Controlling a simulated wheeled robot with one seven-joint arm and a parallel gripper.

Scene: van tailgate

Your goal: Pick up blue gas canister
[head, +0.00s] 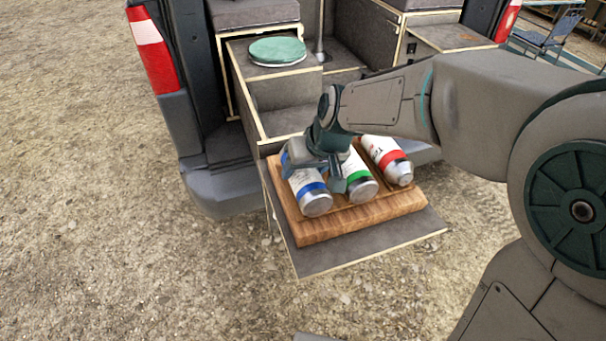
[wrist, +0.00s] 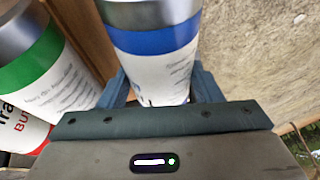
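The blue gas canister (head: 310,190) is white with a blue band and a silver end. It lies tilted on a wooden board, leftmost of three canisters. It fills the middle of the wrist view (wrist: 155,65). My gripper (head: 313,168) is down over it, with one finger on each side of its body. In the wrist view both fingers (wrist: 158,88) look close against its sides. I cannot tell whether they press on it. The far end of the canister is hidden by my gripper.
A green-banded canister (head: 361,188) lies just right of my gripper's finger, and a red-banded canister (head: 388,158) lies beyond it. The wooden board (head: 335,228) rests on a grey pull-out shelf (head: 375,248) behind the van. A round green lid (head: 277,51) sits farther back.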

